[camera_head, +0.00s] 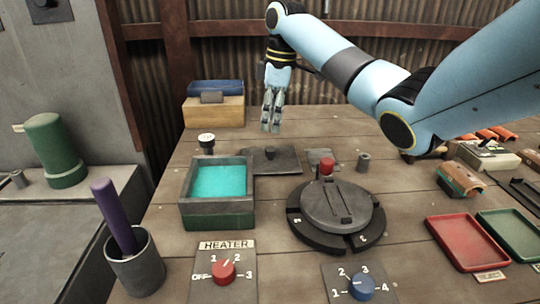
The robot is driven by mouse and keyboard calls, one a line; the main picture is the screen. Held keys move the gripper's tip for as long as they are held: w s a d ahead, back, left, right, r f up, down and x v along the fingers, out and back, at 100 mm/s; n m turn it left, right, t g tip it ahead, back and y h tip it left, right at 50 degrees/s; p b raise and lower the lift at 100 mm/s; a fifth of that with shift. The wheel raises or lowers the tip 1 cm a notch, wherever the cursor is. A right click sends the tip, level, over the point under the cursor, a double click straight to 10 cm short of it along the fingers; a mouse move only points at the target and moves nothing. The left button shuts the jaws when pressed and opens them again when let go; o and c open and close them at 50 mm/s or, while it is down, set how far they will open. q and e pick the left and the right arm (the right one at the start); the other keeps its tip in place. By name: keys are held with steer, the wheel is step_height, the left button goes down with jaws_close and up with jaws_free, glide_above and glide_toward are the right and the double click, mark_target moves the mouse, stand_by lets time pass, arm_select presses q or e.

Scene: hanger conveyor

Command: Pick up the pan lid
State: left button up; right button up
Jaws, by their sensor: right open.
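The pan lid looks to be the flat dark plate (284,164) with a small knob on top. It lies on the wooden bench just behind and right of a square pan (218,221) filled with teal liquid. My right gripper (270,129) points down, open with its fingers fairly close together and nothing between them. It appears above and behind the lid's knob, apart from it. The exact height cannot be told. My left gripper is not in view.
A round dark turntable (366,240) stands right of the pan. A heater dial (223,271) and a blue dial (362,287) are in front. A cup (134,272) holds a purple rod. Red (446,224) and green trays are at right. A blue-topped box (214,111) stands behind.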

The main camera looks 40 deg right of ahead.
mark_target(271, 149)
steer(key=f, duration=0.3)
steer(key=shift+a, duration=0.2)
step_height(271, 149, down, 4)
steer(key=shift+s+a+f, duration=0.15)
steer(key=shift+f, duration=0.4)
steer(key=shift+c, duration=0.4)
steer(key=shift+r, duration=0.1)
jaws_close()
